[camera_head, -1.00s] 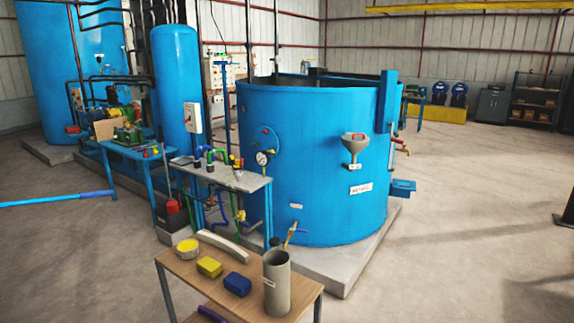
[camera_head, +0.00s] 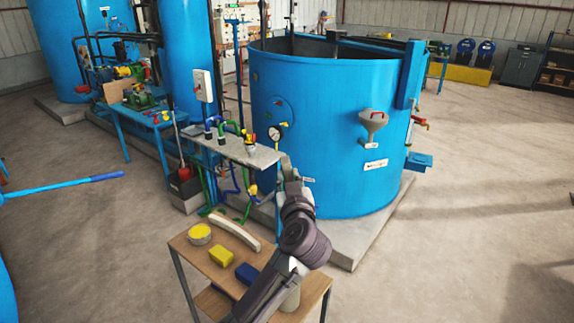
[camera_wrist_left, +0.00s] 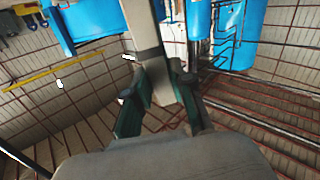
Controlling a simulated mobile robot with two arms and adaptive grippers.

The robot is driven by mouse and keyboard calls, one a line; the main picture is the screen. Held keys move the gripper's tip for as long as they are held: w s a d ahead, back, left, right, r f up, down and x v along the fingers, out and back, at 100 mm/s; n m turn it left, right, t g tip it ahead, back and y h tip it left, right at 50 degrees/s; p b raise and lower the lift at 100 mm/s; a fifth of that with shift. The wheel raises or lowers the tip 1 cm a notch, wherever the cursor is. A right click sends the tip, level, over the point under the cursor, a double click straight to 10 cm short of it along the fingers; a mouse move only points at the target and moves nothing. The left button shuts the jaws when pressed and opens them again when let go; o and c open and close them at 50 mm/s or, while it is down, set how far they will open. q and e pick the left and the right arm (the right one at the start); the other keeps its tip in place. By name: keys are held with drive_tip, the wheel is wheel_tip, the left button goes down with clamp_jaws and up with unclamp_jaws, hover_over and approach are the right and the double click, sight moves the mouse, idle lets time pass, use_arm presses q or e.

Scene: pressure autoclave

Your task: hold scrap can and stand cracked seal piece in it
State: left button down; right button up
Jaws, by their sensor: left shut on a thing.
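My left gripper (camera_head: 291,176) is raised above the far right part of the small wooden table. In the left wrist view its green-padded fingers (camera_wrist_left: 160,88) are shut on a grey strip-like piece (camera_wrist_left: 145,28). I cannot tell whether this is the cracked seal piece. A pale curved piece (camera_head: 236,233) lies on the table, apart from the gripper. The grey scrap can (camera_head: 291,301) stands at the table's near right, mostly hidden behind my left arm. I cannot see its opening. My right gripper is in neither current view.
On the wooden table (camera_head: 192,252) are a round yellow item (camera_head: 199,234), a yellow block (camera_head: 221,256) and a partly covered blue block (camera_head: 247,272). The big blue tank (camera_head: 325,120) and a grey-topped bench (camera_head: 235,150) stand behind. Floor to the right is clear.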

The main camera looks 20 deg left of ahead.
use_arm(q)
drive_tip(key=shift+w+a, duration=0.15)
drive_tip(key=shift+w, duration=0.1)
drive_tip(key=shift+s+r, duration=0.2)
drive_tip(key=shift+s, duration=0.2)
drive_tip(key=shift+s+d+r, duration=0.15)
drive_tip(key=shift+s+d, duration=0.1)
drive_tip(key=shift+d, duration=0.05)
drive_tip(key=shift+s+r, duration=0.1)
drive_tip(key=shift+p, duration=0.5)
drive_tip(key=shift+w+a+f+p, duration=0.1)
drive_tip(key=shift+w+f+p, duration=0.1)
drive_tip(key=shift+f, duration=0.25)
drive_tip(key=shift+w+a+f+p, duration=0.1)
drive_tip(key=shift+w+f+p, duration=0.1)
drive_tip(key=shift+f, duration=0.25)
wheel_tip(320, 180, down, 2)
drive_tip(key=shift+s+d+f, duration=0.1)
drive_tip(key=shift+s+f, duration=0.05)
drive_tip(key=shift+f, duration=0.05)
use_arm(e)
wheel_tip(320, 180, up, 2)
drive_tip(key=shift+a, duration=0.15)
